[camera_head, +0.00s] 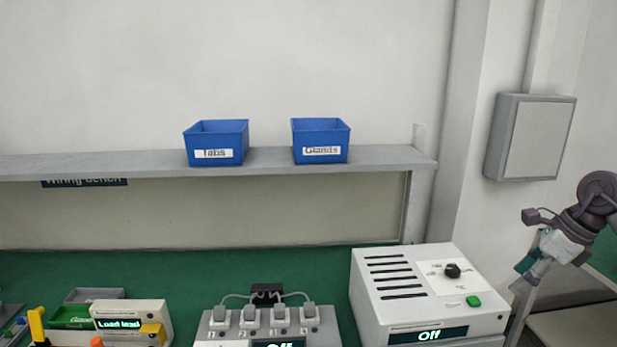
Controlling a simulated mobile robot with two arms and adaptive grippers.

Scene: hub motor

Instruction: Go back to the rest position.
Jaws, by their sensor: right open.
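My right gripper (523,277) is at the right edge of the head view, pointing down and to the left. It is open, and I see nothing between its fingers. It hangs to the right of the white power unit (377,311), whose display reads "Off". The picture does not clearly show how far apart the two are. My left gripper is not in view.
A green bench (190,262) carries a row of numbered grey modules (219,319), a "Load lead" box (130,309) and small trays (95,294). A shelf (100,165) holds two blue bins (214,137), "Tabs" and "Glands" (320,134). A grey wall box (535,137) hangs at right.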

